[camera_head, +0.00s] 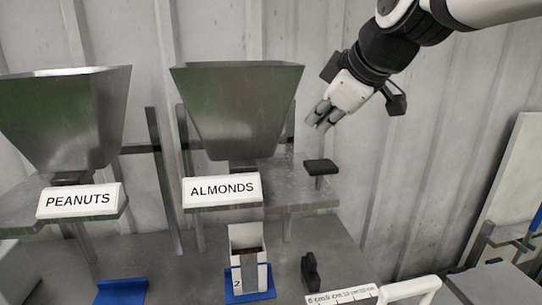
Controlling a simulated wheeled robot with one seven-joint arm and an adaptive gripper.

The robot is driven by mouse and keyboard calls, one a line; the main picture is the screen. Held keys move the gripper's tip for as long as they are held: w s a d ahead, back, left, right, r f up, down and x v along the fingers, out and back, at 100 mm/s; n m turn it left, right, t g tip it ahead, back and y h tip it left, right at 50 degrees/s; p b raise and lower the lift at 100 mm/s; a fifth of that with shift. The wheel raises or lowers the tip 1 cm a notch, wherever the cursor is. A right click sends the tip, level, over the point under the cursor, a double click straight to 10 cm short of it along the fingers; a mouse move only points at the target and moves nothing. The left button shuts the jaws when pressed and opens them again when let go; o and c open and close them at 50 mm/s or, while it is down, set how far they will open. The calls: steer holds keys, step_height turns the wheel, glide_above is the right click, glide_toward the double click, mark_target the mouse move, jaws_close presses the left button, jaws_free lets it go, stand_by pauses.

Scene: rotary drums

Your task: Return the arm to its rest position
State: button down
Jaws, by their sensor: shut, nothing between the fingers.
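My arm reaches in from the top right in the head view. My gripper (324,117) is shut and empty, pointing down and left. It hangs in front of the wall, just right of the almonds hopper (237,110), and appears apart from everything. The metal almonds hopper carries a white label "ALMONDS" (222,190). A black knob (320,167) is on its stand, below my gripper.
A peanuts hopper (62,122) stands at left. A white container (247,243) marked 2 is on a blue base (250,296). Another blue base (121,291) is empty. A white handle (410,289) and a black part (310,271) are at the front.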

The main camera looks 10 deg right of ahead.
steer(key=s+f+m+g+h, duration=0.1)
steer(key=s+f+m, duration=0.4)
steer(key=s, duration=0.6)
steer(key=s+d+f+m+g+h, duration=0.1)
steer(key=s+f+m+g, duration=0.2)
steer(key=s+f+m, duration=0.3)
steer(key=s+f, duration=0.3)
steer(key=s, duration=0.2)
steer(key=shift+s, duration=0.3)
